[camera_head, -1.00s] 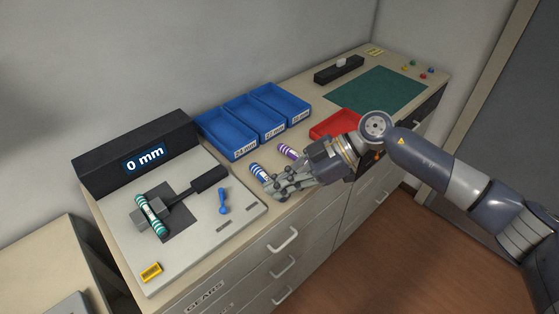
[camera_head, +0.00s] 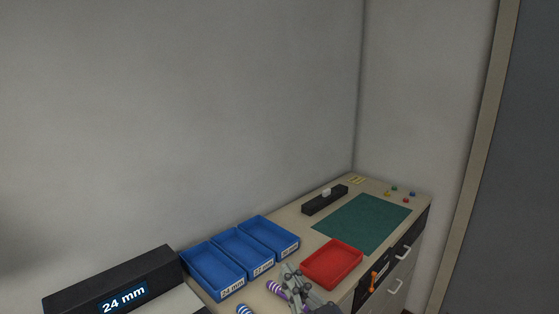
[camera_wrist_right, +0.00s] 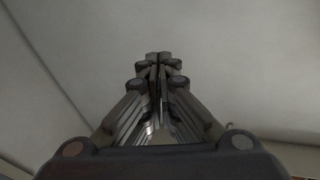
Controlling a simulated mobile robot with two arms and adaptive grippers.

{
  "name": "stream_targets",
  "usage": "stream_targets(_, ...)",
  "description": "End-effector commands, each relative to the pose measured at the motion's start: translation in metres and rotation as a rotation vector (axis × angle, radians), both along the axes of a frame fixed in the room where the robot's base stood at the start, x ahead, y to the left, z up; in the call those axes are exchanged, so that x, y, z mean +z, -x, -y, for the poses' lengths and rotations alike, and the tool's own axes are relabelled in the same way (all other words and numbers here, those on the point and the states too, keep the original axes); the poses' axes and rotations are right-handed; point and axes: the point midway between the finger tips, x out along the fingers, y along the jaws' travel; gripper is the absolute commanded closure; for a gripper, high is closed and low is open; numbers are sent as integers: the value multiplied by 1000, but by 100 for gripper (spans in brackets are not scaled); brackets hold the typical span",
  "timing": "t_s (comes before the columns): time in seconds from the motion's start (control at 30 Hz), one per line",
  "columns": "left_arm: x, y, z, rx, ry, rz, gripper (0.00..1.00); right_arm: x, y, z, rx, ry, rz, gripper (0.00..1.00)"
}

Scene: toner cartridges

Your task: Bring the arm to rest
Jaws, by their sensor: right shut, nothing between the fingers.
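My right gripper (camera_head: 291,272) shows at the bottom edge of the head view, its fingers pointing up in front of the worktop. In the right wrist view its fingers (camera_wrist_right: 160,62) are together with nothing between them, against a plain grey wall. A purple-and-white striped cartridge (camera_head: 275,288) lies just left of the gripper and is partly covered by it. A blue-and-white striped cartridge (camera_head: 243,310) is cut off by the bottom edge. My left gripper is not in view.
Three blue bins (camera_head: 213,289) stand in a row at the left, with size labels. A red tray (camera_head: 332,283) sits close to the right of the gripper. A green mat (camera_head: 362,223) and a black holder (camera_head: 325,200) lie farther back. A black display (camera_head: 125,296) reads 24 mm.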

Motion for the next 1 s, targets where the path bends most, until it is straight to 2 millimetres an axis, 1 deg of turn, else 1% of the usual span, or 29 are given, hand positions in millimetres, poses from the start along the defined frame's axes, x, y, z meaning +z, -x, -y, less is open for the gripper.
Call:
stream_targets(0.03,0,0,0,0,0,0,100,-22,4,22,-85,7,-87,100)
stream_targets(0.07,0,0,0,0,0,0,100,-36,7,35,-133,21,-142,100)
stream_targets(0.1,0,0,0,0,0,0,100,-56,12,53,-194,44,-219,100)
stream_targets(0.17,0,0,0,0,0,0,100,-88,26,78,-272,86,-343,100)
stream_targets(0.2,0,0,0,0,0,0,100,-109,39,94,-312,120,-430,100)
stream_targets(0.27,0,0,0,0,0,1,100,-141,64,115,-358,174,-565,100)
stream_targets(0.3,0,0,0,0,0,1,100,-161,83,127,-377,213,-653,100)
stream_targets(0.37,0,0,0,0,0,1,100,-185,112,142,-391,269,-773,100)
stream_targets(0.4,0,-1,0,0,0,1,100,-199,131,149,-390,302,-845,100)
stream_targets(0.47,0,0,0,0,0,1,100,-215,157,158,-384,348,-937,100)
stream_targets(0.5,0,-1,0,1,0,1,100,-224,175,162,-374,375,-994,100)
stream_targets(0.57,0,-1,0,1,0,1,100,-235,198,168,-357,412,-1070,100)
stream_targets(0.6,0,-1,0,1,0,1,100,-241,214,172,-344,436,-1117,100)
stream_targets(0.67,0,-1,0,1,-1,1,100,-248,237,175,-321,467,-1183,100)
stream_targets(0.7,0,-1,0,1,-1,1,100,-252,251,178,-304,486,-1225,100)
stream_targets(0.83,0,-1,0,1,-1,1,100,-260,298,184,-240,547,-1351,100)
stream_targets(0.87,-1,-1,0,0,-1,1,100,-267,299,184,-232,554,-1359,100)
stream_targets(0.9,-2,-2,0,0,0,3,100,-279,293,183,-234,555,-1359,100)
stream_targets(1.0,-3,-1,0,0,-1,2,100,-305,287,182,-233,556,-1366,100)
